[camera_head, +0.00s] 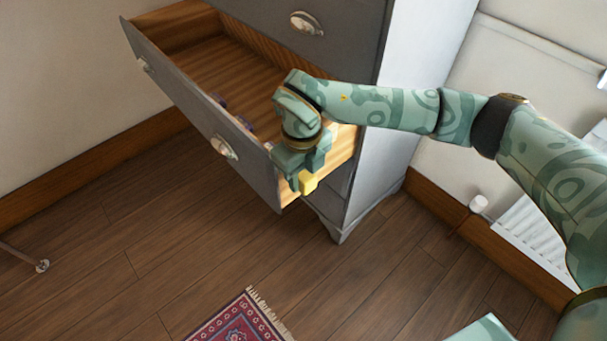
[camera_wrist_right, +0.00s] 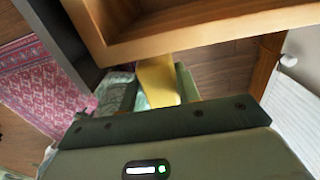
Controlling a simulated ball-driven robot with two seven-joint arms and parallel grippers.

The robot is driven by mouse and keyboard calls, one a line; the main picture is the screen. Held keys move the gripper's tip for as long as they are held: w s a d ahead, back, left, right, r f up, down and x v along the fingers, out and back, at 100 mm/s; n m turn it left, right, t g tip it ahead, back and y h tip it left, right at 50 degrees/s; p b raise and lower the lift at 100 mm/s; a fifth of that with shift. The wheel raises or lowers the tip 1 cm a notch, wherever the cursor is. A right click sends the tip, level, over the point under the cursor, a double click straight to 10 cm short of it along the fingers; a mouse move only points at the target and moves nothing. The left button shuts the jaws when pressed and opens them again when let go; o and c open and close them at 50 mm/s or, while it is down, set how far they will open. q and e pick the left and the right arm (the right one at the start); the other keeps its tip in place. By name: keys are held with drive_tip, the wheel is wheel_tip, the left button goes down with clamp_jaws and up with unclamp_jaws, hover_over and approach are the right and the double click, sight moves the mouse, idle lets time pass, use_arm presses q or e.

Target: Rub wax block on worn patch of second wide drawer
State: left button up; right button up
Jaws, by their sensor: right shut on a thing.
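The wide drawer (camera_head: 178,93) is pulled out of a grey chest, with a grey front and bare wood inside. My right gripper (camera_head: 301,174) is beside its right side wall, near the front corner, pointing down. It is shut on a yellow wax block (camera_head: 308,184). In the right wrist view the wax block (camera_wrist_right: 156,78) sits between the fingers, its upper end against or very close to the wooden drawer side (camera_wrist_right: 185,42); I cannot tell if they touch. I cannot make out the worn patch. My left gripper is not in view.
Small purple things (camera_head: 243,122) lie in the drawer. Another grey drawer (camera_head: 345,30) is above it. A red patterned rug (camera_head: 236,322) lies on the wooden floor in front. A white radiator (camera_head: 530,232) stands at the right wall. Open floor lies to the left.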

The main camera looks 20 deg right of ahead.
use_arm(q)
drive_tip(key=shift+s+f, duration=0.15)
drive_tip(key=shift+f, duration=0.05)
use_arm(e)
drive_tip(key=shift+w+a, duration=0.3)
drive_tip(key=shift+w, duration=0.4)
drive_tip(key=shift+d, duration=0.15)
